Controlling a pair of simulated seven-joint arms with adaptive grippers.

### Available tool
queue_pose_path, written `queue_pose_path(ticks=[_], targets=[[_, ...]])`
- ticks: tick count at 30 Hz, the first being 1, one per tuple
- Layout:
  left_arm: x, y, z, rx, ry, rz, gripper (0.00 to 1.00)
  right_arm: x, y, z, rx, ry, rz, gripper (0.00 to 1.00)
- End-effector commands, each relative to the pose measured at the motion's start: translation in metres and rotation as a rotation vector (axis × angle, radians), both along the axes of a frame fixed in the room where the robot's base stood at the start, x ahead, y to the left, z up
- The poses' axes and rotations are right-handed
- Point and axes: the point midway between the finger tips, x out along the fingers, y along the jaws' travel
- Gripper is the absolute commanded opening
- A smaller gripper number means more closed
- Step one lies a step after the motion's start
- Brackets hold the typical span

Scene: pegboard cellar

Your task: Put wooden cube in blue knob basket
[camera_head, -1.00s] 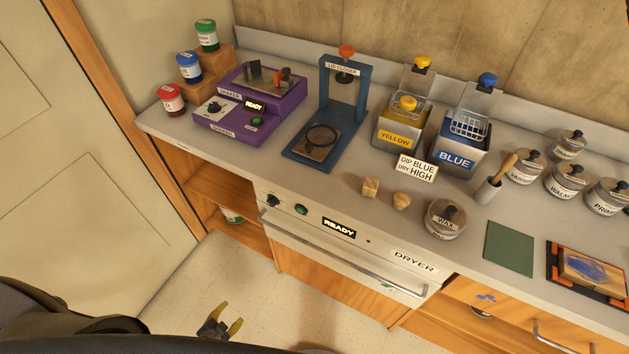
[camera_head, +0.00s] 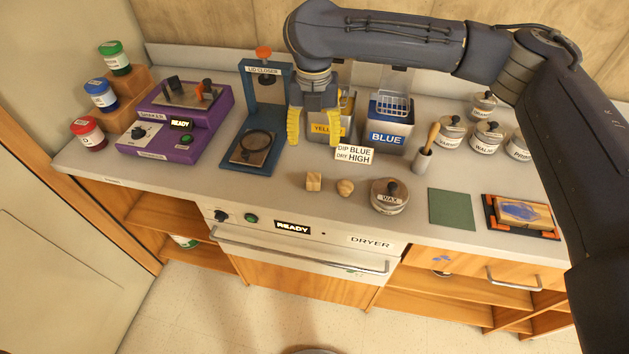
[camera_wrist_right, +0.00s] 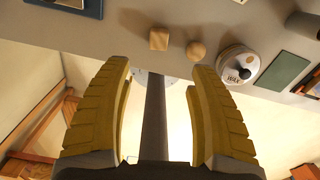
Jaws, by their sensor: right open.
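The small wooden cube (camera_head: 313,181) sits on the grey counter near its front edge, left of a rounded wooden piece (camera_head: 345,188). The wire basket (camera_head: 394,104) rests in the tin labelled BLUE (camera_head: 388,139); its blue knob is hidden behind my right arm. My right gripper (camera_head: 315,142) is open and empty, with yellow fingers pointing down. In the head view it appears above the cube, in front of the YELLOW tin (camera_head: 327,130). In the right wrist view the cube (camera_wrist_right: 159,40) shows beyond and between the open fingertips (camera_wrist_right: 160,68). My left gripper is out of view.
A sign (camera_head: 354,154) reading DIP BLUE DRY HIGH stands behind the cube. The blue lid closer (camera_head: 282,125) is to the left, and the wax jar (camera_head: 389,196) and brush holder (camera_head: 422,161) are to the right. Counter around the cube is mostly clear.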

Motion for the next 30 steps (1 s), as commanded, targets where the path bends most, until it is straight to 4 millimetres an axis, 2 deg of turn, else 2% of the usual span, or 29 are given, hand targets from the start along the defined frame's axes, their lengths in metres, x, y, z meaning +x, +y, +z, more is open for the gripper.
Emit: queue_pose_path(ticks=[3, 12, 18, 26, 30], targets=[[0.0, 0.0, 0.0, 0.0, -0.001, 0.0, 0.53, -0.001, 0.0, -0.024, 0.002, 0.005, -0.001, 0.6], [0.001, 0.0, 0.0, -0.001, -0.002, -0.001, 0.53, -0.001, 0.001, -0.074, 0.003, 0.003, -0.003, 0.6], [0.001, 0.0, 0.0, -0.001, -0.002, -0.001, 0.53, 0.0, 0.001, -0.092, 0.004, 0.001, -0.003, 0.6], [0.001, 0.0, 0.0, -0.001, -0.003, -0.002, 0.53, 0.0, 0.001, -0.104, 0.003, 0.001, -0.003, 0.6], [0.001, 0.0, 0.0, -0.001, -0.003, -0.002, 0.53, -0.001, 0.002, -0.12, 0.004, 0.002, -0.004, 0.6]])
